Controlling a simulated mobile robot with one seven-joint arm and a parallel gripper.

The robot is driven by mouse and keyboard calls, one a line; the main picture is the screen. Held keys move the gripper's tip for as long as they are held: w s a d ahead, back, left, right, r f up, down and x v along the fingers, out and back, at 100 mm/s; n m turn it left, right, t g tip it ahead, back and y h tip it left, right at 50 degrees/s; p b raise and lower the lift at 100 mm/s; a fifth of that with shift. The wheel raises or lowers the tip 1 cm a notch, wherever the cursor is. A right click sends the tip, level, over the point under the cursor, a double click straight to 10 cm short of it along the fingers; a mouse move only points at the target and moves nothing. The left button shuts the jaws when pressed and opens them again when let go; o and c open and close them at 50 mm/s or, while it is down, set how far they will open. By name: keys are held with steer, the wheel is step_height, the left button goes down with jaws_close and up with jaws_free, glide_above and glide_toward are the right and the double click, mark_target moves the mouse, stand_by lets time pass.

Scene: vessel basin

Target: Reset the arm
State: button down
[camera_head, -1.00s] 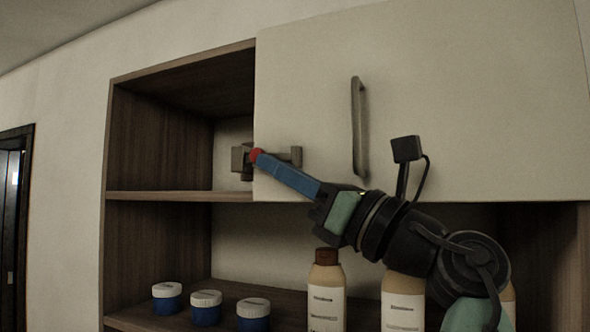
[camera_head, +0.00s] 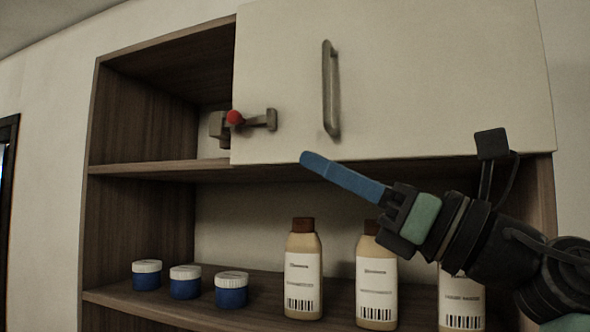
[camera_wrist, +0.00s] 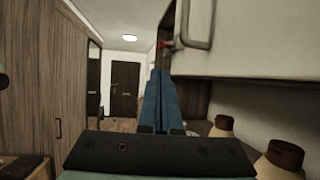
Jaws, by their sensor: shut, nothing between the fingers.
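My gripper (camera_head: 312,160) is shut and empty, with its blue fingers together. In the head view it is in front of the cabinet, just below the lower edge of the white door (camera_head: 420,85), pointing up and left. In the wrist view the blue fingers (camera_wrist: 158,80) lie side by side, pointing into the room. The grey latch with a red knob (camera_head: 234,118) sits at the door's left edge, up and left of the fingertips and apart from them. My arm reaches in from the lower right.
The door has a grey vertical handle (camera_head: 331,90). Several brown-capped bottles (camera_head: 303,270) and blue jars with white lids (camera_head: 185,283) stand on the lower shelf (camera_head: 125,297). The wrist view shows a wooden wardrobe (camera_wrist: 45,80) at left and a dark door (camera_wrist: 125,88) far off.

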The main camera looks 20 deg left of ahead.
steer(key=shift+v, duration=1.05)
steer(key=shift+d+r, duration=0.25)
